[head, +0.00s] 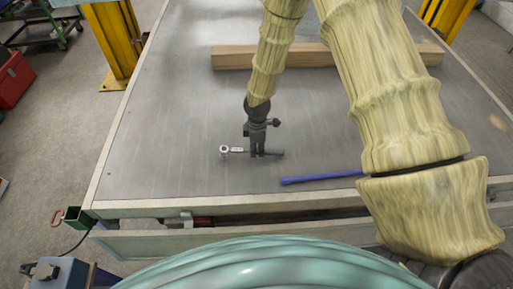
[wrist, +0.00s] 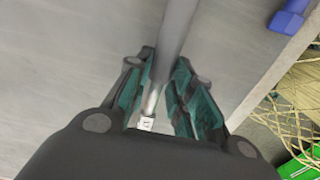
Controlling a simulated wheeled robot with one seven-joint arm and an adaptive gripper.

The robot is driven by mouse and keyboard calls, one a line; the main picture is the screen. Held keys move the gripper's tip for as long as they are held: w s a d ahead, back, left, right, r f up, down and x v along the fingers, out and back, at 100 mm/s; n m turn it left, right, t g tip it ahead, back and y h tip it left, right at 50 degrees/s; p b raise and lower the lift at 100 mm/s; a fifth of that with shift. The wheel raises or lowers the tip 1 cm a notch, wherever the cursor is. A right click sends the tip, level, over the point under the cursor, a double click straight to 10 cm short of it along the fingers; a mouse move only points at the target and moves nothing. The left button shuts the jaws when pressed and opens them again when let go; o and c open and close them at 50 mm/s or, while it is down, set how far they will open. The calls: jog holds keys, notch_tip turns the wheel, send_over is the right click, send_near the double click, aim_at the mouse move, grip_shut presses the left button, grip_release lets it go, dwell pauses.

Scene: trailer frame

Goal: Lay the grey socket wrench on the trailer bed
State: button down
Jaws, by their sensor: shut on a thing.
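The grey socket wrench (head: 237,150) is at my gripper's fingertips over the trailer bed (head: 165,130) in the head view. Its round socket head points left and its dark handle sticks out to the right. My gripper (head: 257,153) points down and is shut on the wrench. In the wrist view the wrench handle (wrist: 176,32) runs up between the two teal-padded fingers of my gripper (wrist: 165,88). I cannot tell whether the wrench touches the bed or hangs just above it.
A blue bar-like tool (head: 318,178) lies on the bed to the right, near the front edge. A wooden beam (head: 232,58) lies across the bed farther back. The bed's left part is clear. Yellow posts (head: 112,40) stand beyond the bed.

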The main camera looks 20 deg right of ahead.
jog(key=shift+f+b, duration=0.3)
jog(key=shift+f, duration=0.35)
jog(key=shift+c, duration=2.2)
grip_release()
jog(key=shift+o, duration=0.2)
jog(key=o, duration=0.4)
notch_tip(320, 180, up, 12)
